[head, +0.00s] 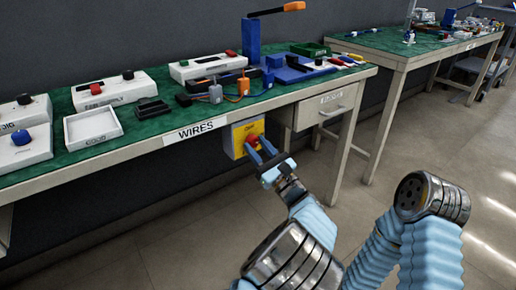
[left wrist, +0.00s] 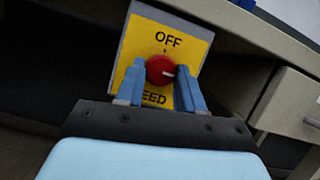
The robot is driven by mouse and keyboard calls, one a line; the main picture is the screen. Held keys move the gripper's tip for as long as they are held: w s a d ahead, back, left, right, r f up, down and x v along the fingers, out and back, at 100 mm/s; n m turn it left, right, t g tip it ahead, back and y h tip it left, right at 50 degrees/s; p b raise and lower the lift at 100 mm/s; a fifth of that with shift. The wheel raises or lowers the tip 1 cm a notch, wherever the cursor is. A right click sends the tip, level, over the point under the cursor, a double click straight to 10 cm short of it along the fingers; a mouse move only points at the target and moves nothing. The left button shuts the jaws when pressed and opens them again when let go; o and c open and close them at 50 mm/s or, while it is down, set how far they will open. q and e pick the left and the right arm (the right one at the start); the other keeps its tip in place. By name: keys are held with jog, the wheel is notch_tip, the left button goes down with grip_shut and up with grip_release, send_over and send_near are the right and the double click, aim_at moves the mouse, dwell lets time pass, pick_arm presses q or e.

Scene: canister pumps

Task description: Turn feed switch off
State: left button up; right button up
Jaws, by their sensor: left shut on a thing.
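The feed switch is a yellow panel (head: 239,134) on a grey box under the front edge of the bench. In the left wrist view the panel (left wrist: 195,47) reads OFF above a red round knob (left wrist: 160,69) and "EED" below, its first letter hidden. The fingers partly hide the knob in the head view. My right gripper is out of view.
The green-topped bench (head: 150,133) with a WIRES label overhangs the switch. A drawer (head: 328,106) is to the right of it. Switch boxes, a black tray, a blue press (head: 251,40) and small parts stand on top. The floor in front is clear.

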pick_arm(q)
jog(key=shift+f+n+y, duration=0.1)
jog(key=shift+n+y, duration=0.2)
jog(key=shift+n, duration=0.2)
jog(key=shift+n+g+b, duration=0.3)
jog(key=shift+n+b, duration=0.1)
jog(key=n+g+y+b, duration=0.1)
jog(key=n, duration=0.2)
jog(key=shift+w+d, duration=0.1)
jog(key=n+g+b, duration=0.1)
jog(key=n, duration=0.2)
jog(key=n+g+y+b, duration=0.1)
jog(key=n+g, duration=0.1)
jog(key=n, duration=0.1)
jog(key=shift+d, duration=0.15)
jog(key=n, duration=0.2)
jog(key=n+g+b, duration=0.1)
jog(key=n+g, duration=0.1)
jog(key=n, duration=0.1)
jog(key=shift+w+d+r+n+b, duration=0.1)
jog(key=shift+r+n+b, duration=0.15)
jog(key=shift+n+b, duration=0.05)
jog(key=n, duration=0.2)
jog(key=n+g+h+b, duration=0.1)
jog(key=n, duration=0.2)
jog(key=shift+r+g, duration=0.2)
jog(key=shift+g, duration=0.1)
jog(key=shift+n+h, duration=0.3)
jog(key=o, duration=1)
jog(key=shift+r, duration=0.1)
